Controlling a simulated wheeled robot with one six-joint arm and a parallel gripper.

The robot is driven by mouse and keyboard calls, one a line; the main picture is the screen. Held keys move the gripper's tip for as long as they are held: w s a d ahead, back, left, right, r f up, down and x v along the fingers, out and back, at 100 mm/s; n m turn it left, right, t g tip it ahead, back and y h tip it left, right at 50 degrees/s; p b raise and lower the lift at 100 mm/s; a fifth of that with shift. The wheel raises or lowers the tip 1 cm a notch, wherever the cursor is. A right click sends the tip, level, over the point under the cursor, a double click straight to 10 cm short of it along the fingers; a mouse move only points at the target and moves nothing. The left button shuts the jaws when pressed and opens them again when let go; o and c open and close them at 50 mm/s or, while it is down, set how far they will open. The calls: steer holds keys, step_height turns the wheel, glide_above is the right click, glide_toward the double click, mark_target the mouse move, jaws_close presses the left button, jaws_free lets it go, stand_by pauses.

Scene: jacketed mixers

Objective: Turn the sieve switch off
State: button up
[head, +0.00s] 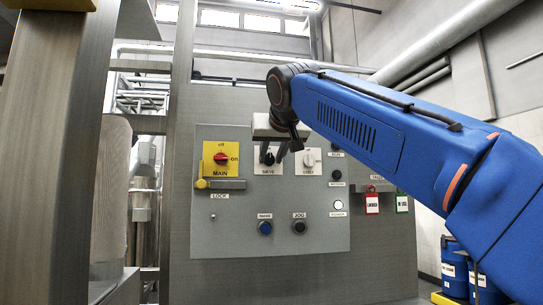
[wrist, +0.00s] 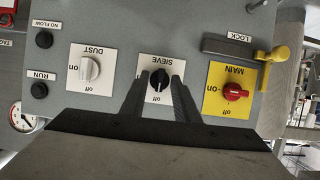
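The sieve switch is a black knob (wrist: 159,84) on a white plate marked SIEVE (wrist: 163,63), which appears upside down in the wrist view. Its "off" mark shows at the plate's lower edge there. In the head view the knob (head: 268,158) sits on the grey panel, partly behind my gripper. My gripper (wrist: 161,80) has one finger on each side of the knob, with the fingers apart. It also shows in the head view (head: 282,152), in front of the panel. I cannot tell whether the fingers touch the knob, nor exactly which mark it points to.
The red MAIN switch (head: 221,158) on a yellow plate and the pale DUST switch (head: 308,160) flank the sieve switch. A yellow lock piece (head: 202,183) sits below MAIN. The blue button (head: 265,228) and JOG button (head: 299,228) are lower. Blue drums (head: 453,267) stand at right.

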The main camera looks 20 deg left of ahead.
steer(key=shift+s+r, duration=0.1)
steer(key=v, duration=1.7)
steer(key=shift+s+d, duration=0.1)
steer(key=shift+d, duration=0.05)
steer(key=w+d+f+m+g+h, duration=0.1)
steer(key=w+d+f+h, duration=0.15)
steer(key=d+f, duration=1.15)
steer(key=w+d+f+m+g+h, duration=0.1)
steer(key=w+d+f+g+h, duration=0.15)
steer(key=d+f, duration=1.2)
steer(key=s+d+f+m+g, duration=0.1)
steer(key=s+d+f, duration=0.5)
steer(key=f, duration=0.7)
steer(key=s+d+f+m+g+h, duration=0.1)
steer(key=s+d+f, duration=0.5)
steer(key=f, duration=0.7)
steer(key=s+d+f+m+g+h, duration=0.1)
steer(key=s+d+f, duration=0.5)
steer(key=f, duration=0.7)
steer(key=s+m, duration=0.1)
steer(key=s, duration=0.1)
steer(key=shift+s, duration=0.4)
